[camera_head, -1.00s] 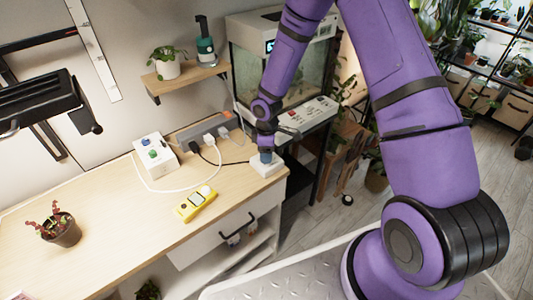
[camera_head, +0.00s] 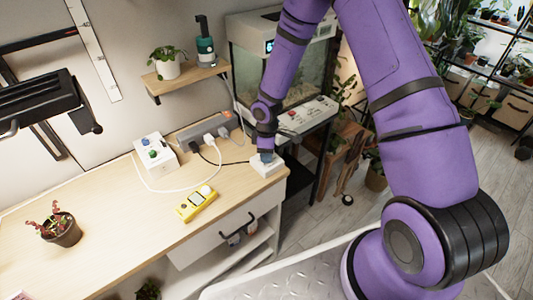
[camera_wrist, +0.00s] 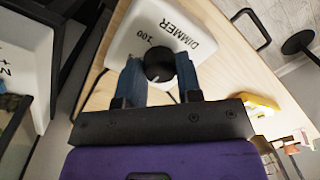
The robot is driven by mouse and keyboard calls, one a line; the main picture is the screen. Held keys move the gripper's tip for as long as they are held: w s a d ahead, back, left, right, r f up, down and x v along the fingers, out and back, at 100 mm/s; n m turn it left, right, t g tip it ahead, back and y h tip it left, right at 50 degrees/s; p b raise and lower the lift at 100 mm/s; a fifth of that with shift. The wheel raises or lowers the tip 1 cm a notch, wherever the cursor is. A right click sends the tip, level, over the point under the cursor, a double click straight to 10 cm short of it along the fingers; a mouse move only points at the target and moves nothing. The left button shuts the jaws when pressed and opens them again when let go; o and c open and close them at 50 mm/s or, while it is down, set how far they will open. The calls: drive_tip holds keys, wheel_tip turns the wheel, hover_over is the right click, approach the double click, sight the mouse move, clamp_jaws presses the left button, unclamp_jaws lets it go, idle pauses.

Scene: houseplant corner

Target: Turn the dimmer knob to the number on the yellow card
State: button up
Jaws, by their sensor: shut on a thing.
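The dimmer is a white box (camera_wrist: 165,22) marked DIMMER, with the number 100 beside its knob in the wrist view. It also stands at the right end of the bench in the head view (camera_head: 268,170). Its black round knob (camera_wrist: 159,64) sits between the two blue fingers of my gripper (camera_wrist: 160,78), which is shut on it. A light pointer mark shows on the knob's edge towards my gripper. In the head view my gripper (camera_head: 266,156) reaches down onto the box and hides the knob. I see no readable yellow card; the other dial numbers are hidden.
A yellow device (camera_head: 195,204) with a round white part lies left of the dimmer. A white box with coloured knobs (camera_head: 155,155), a power strip (camera_head: 203,131), cables and a potted plant (camera_head: 60,229) stand on the bench. A glass tank (camera_head: 300,78) is behind my arm.

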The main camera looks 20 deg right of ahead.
drive_tip(key=m, duration=0.6)
drive_tip(key=shift+m+t, duration=0.3)
drive_tip(key=shift+m, duration=2.3)
drive_tip(key=o, duration=0.9)
drive_tip(key=shift+o, duration=0.2)
wheel_tip(320, 180, up, 11)
drive_tip(key=shift+d, duration=0.35)
drive_tip(key=shift+f, duration=0.1)
